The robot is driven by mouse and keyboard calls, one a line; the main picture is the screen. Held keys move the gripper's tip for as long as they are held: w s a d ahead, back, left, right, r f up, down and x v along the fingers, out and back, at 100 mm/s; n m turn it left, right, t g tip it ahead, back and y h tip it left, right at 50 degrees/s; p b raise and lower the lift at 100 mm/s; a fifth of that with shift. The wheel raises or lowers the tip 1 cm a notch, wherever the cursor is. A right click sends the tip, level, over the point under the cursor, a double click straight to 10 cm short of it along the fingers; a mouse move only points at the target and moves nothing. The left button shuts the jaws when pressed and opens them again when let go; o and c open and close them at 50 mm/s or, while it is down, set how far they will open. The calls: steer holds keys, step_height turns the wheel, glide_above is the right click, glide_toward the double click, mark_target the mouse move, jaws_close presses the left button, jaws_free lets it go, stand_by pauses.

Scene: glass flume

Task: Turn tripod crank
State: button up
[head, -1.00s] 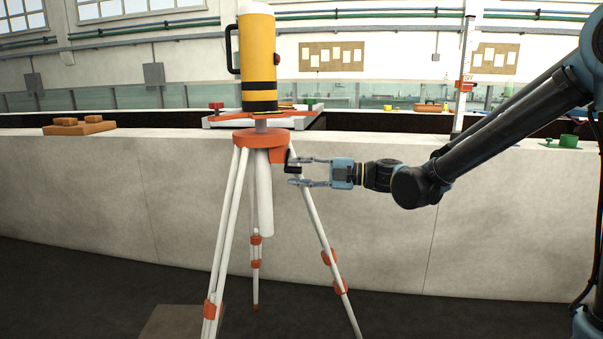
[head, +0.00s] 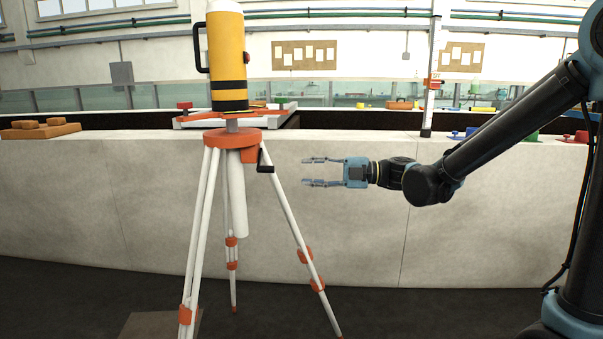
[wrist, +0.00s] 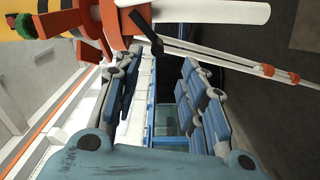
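The tripod (head: 238,204) has white legs with orange clamps and an orange head, and stands upright on the dark floor. Its small black crank (head: 264,162) sticks out at the right side of the head, with its handle pointing down. The crank also shows in the wrist view (wrist: 148,32), beyond the fingers at the top. A yellow cylindrical instrument (head: 227,58) with black bands stands on the tripod. My gripper (head: 306,171) is open and empty, to the right of the crank with a clear gap between them. In the wrist view my gripper (wrist: 160,85) shows both fingers spread apart.
A long pale concrete wall (head: 400,240) runs behind the tripod. Orange-brown blocks (head: 40,130) lie on its top at the left, and coloured items stand there at the right. A flat brownish plate (head: 158,325) lies on the floor near the tripod's left legs. The space around my gripper is free.

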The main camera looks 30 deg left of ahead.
steer(key=shift+w+d, duration=0.2)
steer(key=shift+d, duration=0.2)
